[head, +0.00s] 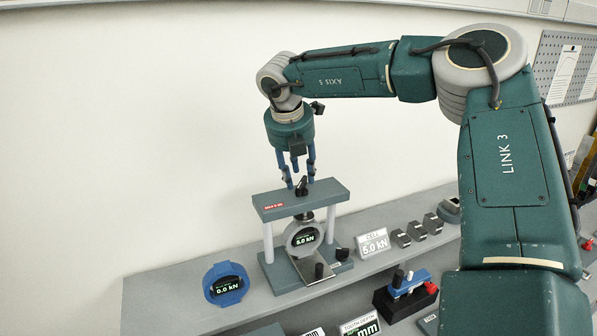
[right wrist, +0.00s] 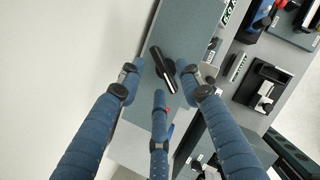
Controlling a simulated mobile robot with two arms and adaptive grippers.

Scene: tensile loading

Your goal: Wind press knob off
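The press (head: 300,200) stands on the bench, a grey-green crossbeam on two light posts over a base. The black knob (head: 302,187) sits on top of the crossbeam; in the right wrist view it is a dark bar with a pale stripe (right wrist: 160,68). My right gripper (head: 299,178) points down over it, with three blue fingers spread around the knob. In the wrist view gaps show between the fingers and the knob, so the gripper (right wrist: 160,82) is open. The round gauge (head: 303,238) in the press reads about 5.0 kN. My left gripper is not in view.
A blue round display (head: 226,284) reading 0.0 kN stands left of the press. A sign (head: 372,243) reading 5.0 kN and several small dark blocks (head: 416,231) are to the right. A blue-and-black fixture with a red part (head: 405,292) is in front.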

